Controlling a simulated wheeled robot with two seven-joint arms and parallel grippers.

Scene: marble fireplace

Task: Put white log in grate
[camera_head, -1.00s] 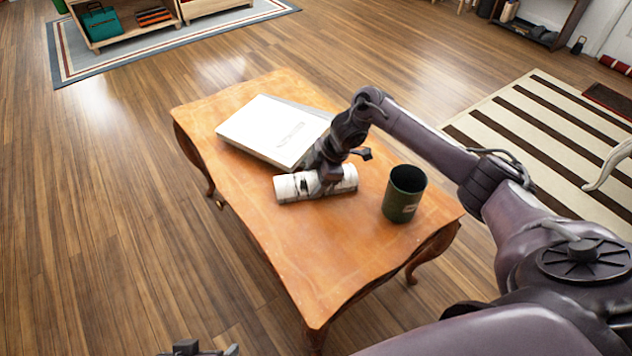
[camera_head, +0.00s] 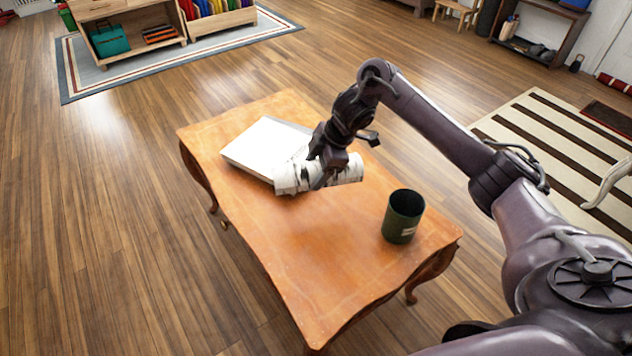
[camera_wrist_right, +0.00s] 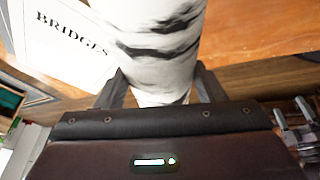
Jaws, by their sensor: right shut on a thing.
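The white log (camera_head: 292,178), a pale cylinder with dark bark marks, is held above the wooden table in the head view. My right gripper (camera_head: 325,178) is shut around its middle. In the right wrist view the log (camera_wrist_right: 160,50) runs between the two fingers of the right gripper (camera_wrist_right: 160,88). No grate shows in these frames. My left gripper is not in view now.
A white book (camera_head: 262,143) lies on the wooden table (camera_head: 300,265), behind the log; its cover reads "BRIDGES" in the wrist view. A dark green cup (camera_head: 403,217) stands near the table's right edge. Open shelves (camera_head: 140,28) stand at the back left. Wooden floor is clear at left.

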